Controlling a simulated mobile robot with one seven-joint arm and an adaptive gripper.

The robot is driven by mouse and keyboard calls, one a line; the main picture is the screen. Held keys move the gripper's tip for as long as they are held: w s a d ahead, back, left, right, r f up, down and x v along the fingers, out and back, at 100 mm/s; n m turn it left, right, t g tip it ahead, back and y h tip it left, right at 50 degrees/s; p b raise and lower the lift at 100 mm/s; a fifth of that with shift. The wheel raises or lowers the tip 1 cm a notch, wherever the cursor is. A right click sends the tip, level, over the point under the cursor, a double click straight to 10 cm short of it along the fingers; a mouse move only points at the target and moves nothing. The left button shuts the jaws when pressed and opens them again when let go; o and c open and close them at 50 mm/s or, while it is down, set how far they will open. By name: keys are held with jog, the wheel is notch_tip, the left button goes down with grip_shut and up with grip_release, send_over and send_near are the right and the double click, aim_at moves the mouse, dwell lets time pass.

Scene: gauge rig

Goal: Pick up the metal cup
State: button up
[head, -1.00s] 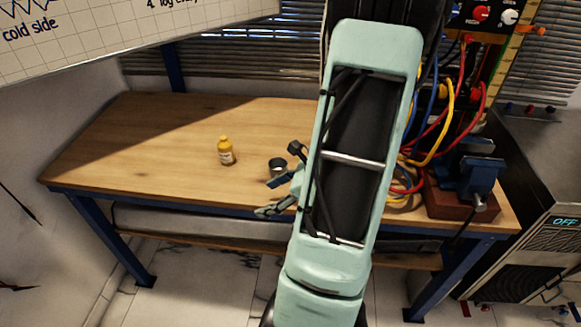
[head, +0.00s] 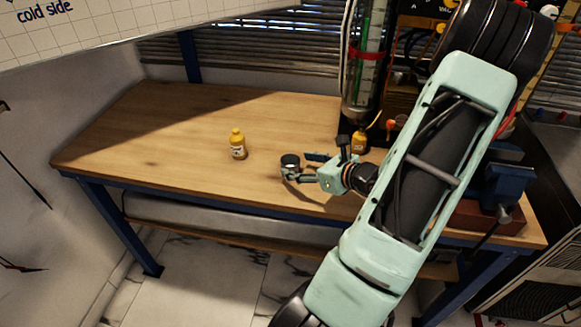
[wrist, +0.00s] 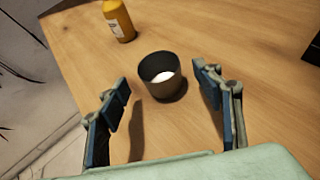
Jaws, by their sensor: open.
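The metal cup (head: 290,161) is a small dark grey cup standing upright on the wooden workbench (head: 190,120). In the wrist view the cup (wrist: 161,75) stands just beyond my fingertips, about midway between them, with a pale patch inside. My gripper (head: 305,167) is open and low over the bench, reaching in from the right at the cup. In the wrist view my gripper (wrist: 163,86) has its two blue-padded fingers spread to either side, with no finger seen touching the cup. In the head view a finger overlaps the cup's lower part.
A yellow bottle (head: 237,145) stands to the left of the cup; it also shows in the wrist view (wrist: 118,20). A second yellow bottle (head: 359,141) stands behind my wrist. A blue vise (head: 507,185) is at the bench's right end. The bench's left side is clear.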

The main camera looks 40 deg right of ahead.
aim_at(284, 161)
jog(key=x, duration=0.4)
jog(key=shift+w, duration=0.2)
jog(key=shift+c, duration=0.4)
jog(key=c, duration=1.2)
